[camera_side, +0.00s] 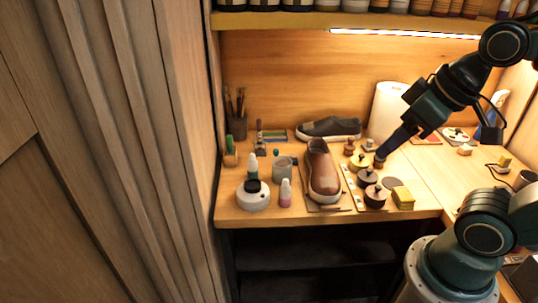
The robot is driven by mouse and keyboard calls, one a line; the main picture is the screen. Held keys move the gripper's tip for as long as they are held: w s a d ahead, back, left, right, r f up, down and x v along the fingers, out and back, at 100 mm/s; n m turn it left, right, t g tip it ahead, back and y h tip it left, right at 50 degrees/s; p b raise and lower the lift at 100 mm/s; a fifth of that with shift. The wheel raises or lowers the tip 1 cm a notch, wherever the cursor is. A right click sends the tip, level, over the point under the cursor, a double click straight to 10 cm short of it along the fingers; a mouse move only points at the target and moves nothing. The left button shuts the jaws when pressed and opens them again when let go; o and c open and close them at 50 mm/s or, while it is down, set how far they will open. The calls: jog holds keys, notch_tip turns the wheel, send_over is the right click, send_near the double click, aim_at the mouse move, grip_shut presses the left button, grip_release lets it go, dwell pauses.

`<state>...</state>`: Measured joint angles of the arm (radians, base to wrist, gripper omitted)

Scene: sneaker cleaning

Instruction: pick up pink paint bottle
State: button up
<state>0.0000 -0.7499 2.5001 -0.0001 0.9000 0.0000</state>
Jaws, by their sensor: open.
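The pink paint bottle (285,193) stands upright near the front edge of the work table (240,214). It is small, with a pink body and a pale pointed cap. My gripper (380,161) is above the right part of the table, beside the dark round tins, well to the right of the bottle and farther back. It is open. Its fingers are small and dark in this view, and I see nothing held in it.

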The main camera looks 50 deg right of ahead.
jog(key=n+g, duration=0.6)
jog(key=n, duration=1.1)
send_over(286, 179)
notch_tip(286, 179, down, 16)
jog(key=shift+f, duration=0.15)
jog(key=shift+f, duration=4.15)
jog(key=shift+f, duration=2.6)
